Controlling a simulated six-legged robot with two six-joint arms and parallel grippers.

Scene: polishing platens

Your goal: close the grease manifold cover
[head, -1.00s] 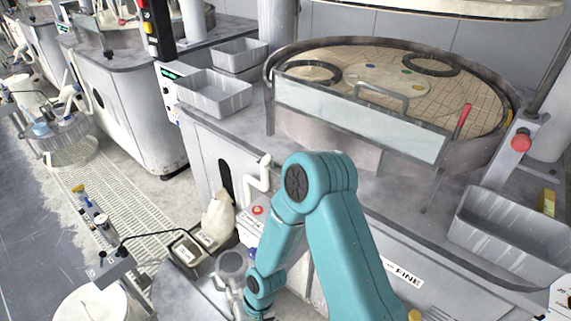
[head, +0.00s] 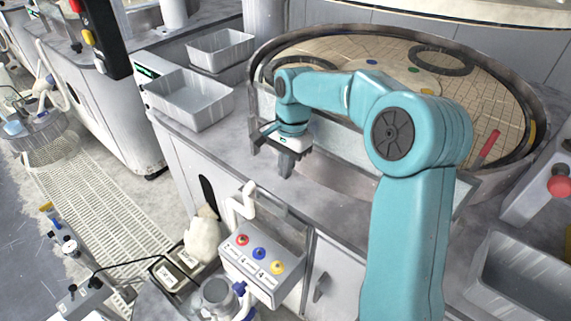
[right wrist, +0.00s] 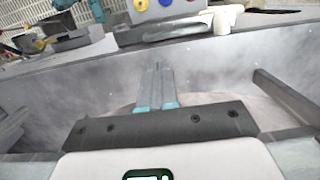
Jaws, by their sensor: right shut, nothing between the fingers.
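The grease manifold appears to be the pale box (head: 240,268) on the cabinet front, with red, blue and yellow round fittings on its sloped face. A grey panel (head: 270,207) stands behind its top edge; it may be the raised cover, but I cannot tell for sure. The box's fitting face (right wrist: 153,12) also shows at the top of the right wrist view. My right gripper (head: 287,172) is shut and empty, above the bench top in front of the round platen, up and behind the box. Its closed fingers (right wrist: 156,75) show in the right wrist view. My left gripper is out of view.
Two grey trays (head: 190,122) stand on the bench at left. The round platen tub (head: 330,175) fills the bench behind my arm. Another tray (head: 525,275) and a red button (head: 559,187) are at right.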

